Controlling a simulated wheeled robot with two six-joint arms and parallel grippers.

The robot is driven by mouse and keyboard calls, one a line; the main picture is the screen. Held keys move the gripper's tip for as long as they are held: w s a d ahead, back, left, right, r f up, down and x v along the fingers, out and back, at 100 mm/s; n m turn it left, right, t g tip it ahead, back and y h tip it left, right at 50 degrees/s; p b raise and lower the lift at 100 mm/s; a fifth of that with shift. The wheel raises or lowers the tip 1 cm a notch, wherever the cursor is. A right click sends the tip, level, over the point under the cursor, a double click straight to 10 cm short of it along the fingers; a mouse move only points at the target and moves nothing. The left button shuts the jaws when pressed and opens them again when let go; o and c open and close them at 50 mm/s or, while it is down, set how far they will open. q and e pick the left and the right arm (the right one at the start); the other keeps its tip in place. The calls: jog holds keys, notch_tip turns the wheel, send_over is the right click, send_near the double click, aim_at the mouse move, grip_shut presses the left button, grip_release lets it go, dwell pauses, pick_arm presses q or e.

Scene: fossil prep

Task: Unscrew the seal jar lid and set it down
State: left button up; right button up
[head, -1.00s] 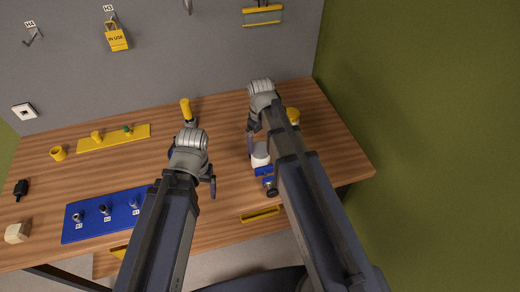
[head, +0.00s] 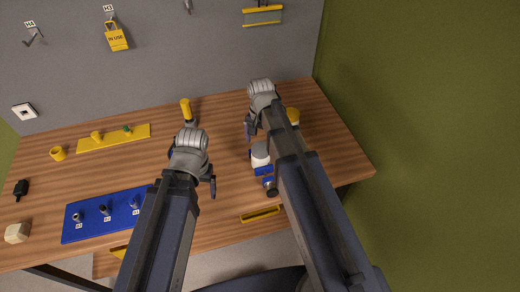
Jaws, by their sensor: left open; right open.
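A white, round jar-like thing (head: 260,152) stands on the right half of the table, at a blue fixture (head: 264,170), partly behind my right arm. A yellow-topped thing (head: 293,116) stands to the right of that arm, partly hidden by it. I cannot tell for sure which of them is the seal jar, or make out a separate lid. My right gripper (head: 254,134) is open and empty, just above the white thing in the picture and apart from it. My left gripper (head: 194,172) is open and empty over the middle of the table.
A yellow-handled tool (head: 186,108) stands behind my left gripper. A blue board (head: 72,225) with several small pieces and a yellow strip (head: 112,140) lie at left. A yellow tray (head: 261,215) lies near the front edge. Table at the right corner is bare.

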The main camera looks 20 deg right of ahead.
aim_at(261, 148)
jog(key=shift+f+b, duration=1.8)
jog(key=shift+f, duration=0.05)
jog(key=shift+r, duration=0.1)
jog(key=shift+c, duration=0.5)
grip_shut()
